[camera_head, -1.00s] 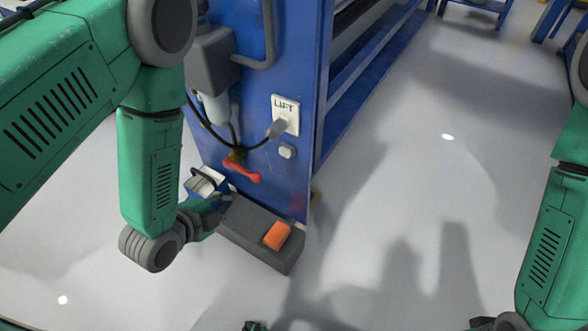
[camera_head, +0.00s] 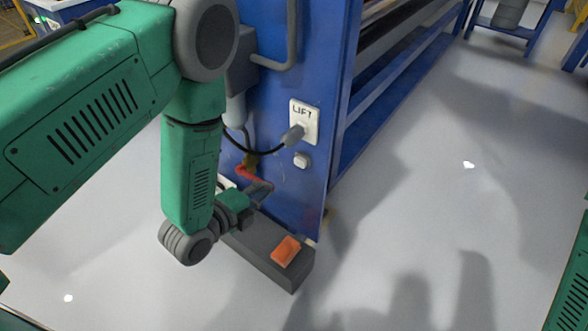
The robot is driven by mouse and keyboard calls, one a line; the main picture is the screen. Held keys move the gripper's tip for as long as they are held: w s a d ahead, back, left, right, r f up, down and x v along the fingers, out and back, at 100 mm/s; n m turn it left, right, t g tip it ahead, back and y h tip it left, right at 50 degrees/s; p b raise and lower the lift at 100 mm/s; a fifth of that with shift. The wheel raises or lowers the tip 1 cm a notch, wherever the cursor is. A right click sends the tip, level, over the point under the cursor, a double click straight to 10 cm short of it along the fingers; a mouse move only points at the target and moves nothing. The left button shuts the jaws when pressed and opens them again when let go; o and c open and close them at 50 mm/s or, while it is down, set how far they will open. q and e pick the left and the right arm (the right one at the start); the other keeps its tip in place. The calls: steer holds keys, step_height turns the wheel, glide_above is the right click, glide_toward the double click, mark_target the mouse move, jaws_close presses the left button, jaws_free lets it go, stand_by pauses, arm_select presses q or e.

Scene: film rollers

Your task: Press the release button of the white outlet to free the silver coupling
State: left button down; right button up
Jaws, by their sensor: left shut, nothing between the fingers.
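The white outlet (camera_head: 310,113), marked LIFT, is on the end face of the blue machine. The silver coupling (camera_head: 292,136) sits at the outlet's lower part, with a black cable running left from it. A small whitish button (camera_head: 301,160) is on the blue panel just below the outlet. My left gripper (camera_head: 266,188) is shut and empty, below and left of the button and apart from it. It overlaps the lower end of the red handle (camera_head: 253,174) in the picture; whether they touch I cannot tell. My right gripper is out of view.
A dark grey box (camera_head: 262,248) with an orange pedal-like block (camera_head: 286,251) stands on the floor at the panel's foot, below my left gripper. A grey bent pipe (camera_head: 292,45) runs above. The floor to the right is clear.

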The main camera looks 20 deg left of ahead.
mark_target(299, 165)
arm_select(q)
steer(key=b+x, duration=0.1)
steer(key=x, duration=0.2)
steer(key=b+x, duration=0.1)
steer(key=x, duration=0.2)
steer(key=b+x, duration=0.1)
steer(key=x, duration=0.3)
steer(key=shift+w+r, duration=0.15)
steer(key=shift+r, duration=0.1)
steer(key=shift+w+d+r, duration=0.1)
steer(key=shift+w+d, duration=0.15)
steer(key=shift+w, duration=0.4)
